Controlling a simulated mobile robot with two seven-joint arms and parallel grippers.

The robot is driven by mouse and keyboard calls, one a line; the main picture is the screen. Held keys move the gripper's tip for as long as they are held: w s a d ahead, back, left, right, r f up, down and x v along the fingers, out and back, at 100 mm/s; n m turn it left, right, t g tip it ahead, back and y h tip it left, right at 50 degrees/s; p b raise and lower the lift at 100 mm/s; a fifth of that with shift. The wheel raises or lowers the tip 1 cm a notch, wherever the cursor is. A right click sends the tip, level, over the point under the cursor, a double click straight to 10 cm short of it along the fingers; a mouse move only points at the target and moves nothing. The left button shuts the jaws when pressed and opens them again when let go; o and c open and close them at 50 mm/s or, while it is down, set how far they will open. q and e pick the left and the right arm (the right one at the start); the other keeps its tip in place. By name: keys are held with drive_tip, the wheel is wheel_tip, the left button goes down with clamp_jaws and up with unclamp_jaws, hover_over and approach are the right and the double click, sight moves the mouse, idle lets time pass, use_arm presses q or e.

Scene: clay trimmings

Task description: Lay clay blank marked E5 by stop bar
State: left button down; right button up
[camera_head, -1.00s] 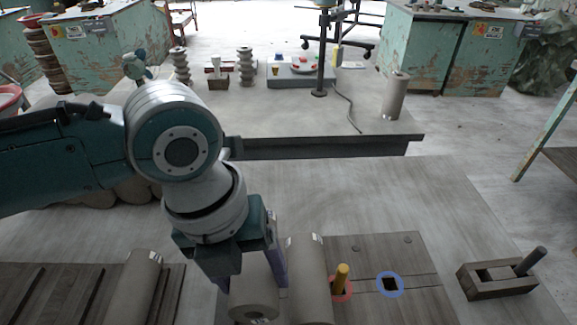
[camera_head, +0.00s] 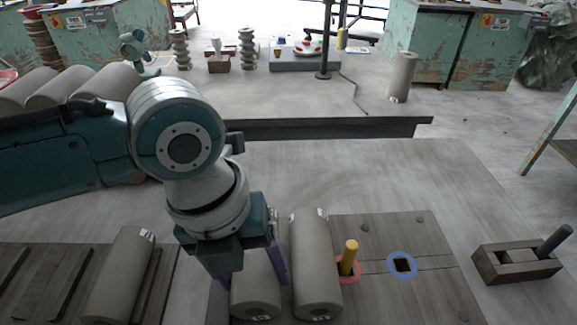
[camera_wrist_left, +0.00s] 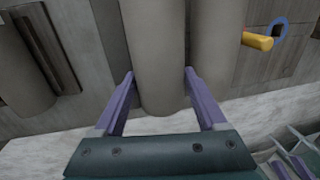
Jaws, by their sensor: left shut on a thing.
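My left gripper (camera_head: 250,272) is shut on a grey-brown clay blank (camera_head: 257,296), a cylinder lying lengthwise. In the left wrist view the held blank (camera_wrist_left: 158,50) is between the purple fingers (camera_wrist_left: 160,95). A second blank (camera_head: 315,270) lies close alongside on its right, on the dark wooden board (camera_head: 395,300). Small labels show on the blanks, but I cannot read E5 on any. Whether the held blank touches the board is hidden. I cannot tell for certain which part is the stop bar.
A yellow peg (camera_head: 349,257) stands in a red-ringed hole; the blue-ringed hole (camera_head: 402,265) is empty. Another blank (camera_head: 121,270) lies on slats at left. A wooden box with a dark handle (camera_head: 515,263) is at right. Several blanks lie at back left.

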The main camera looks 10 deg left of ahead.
use_arm(q)
drive_tip(key=shift+f, duration=0.1)
idle(0.4)
drive_tip(key=shift+f, duration=0.2)
